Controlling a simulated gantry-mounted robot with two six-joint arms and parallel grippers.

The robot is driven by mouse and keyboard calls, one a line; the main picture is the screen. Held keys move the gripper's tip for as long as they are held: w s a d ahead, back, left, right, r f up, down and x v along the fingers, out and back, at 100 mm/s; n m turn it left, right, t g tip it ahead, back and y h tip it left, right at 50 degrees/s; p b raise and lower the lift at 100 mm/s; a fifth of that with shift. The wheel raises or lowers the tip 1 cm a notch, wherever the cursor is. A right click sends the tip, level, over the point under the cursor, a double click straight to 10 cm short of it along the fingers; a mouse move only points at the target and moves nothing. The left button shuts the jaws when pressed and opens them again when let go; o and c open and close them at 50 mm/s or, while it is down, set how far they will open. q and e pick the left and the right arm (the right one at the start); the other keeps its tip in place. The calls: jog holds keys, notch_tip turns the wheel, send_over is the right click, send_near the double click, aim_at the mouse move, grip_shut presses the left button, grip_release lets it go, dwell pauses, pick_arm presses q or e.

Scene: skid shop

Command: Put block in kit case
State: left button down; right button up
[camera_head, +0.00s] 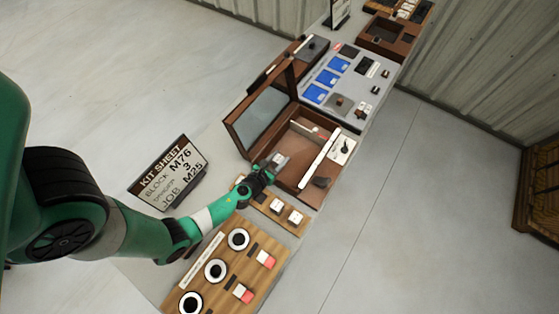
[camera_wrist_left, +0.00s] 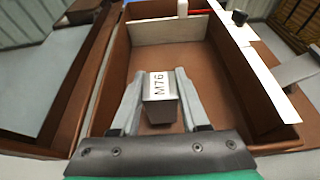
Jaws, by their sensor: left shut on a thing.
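In the left wrist view a grey metal block (camera_wrist_left: 160,97) marked M76 is held between the two fingers of my left gripper (camera_wrist_left: 159,98). The block is over the brown inside of the open kit case (camera_wrist_left: 84,100); I cannot tell whether it touches the floor. In the head view my left gripper (camera_head: 270,168) is at the near left edge of the kit case (camera_head: 322,194), whose lid (camera_head: 262,122) stands open at the left. The kit sheet (camera_head: 171,172) reads block M76, 3, job M25. My right gripper is not in view.
A wooden board (camera_head: 205,252) with round dark-and-white pieces lies at the front. A small tray with white-topped blocks (camera_head: 277,206) sits near the case. A grey panel with blue squares (camera_head: 327,77) is behind.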

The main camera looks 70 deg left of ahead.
pick_arm(q)
jog(key=shift+f, duration=0.85)
jog(key=shift+s+r, duration=0.1)
jog(key=shift+r, duration=0.05)
jog(key=shift+f, duration=0.2)
jog(key=shift+c, duration=2)
grip_release()
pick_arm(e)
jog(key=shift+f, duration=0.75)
pick_arm(q)
jog(key=shift+r, duration=0.2)
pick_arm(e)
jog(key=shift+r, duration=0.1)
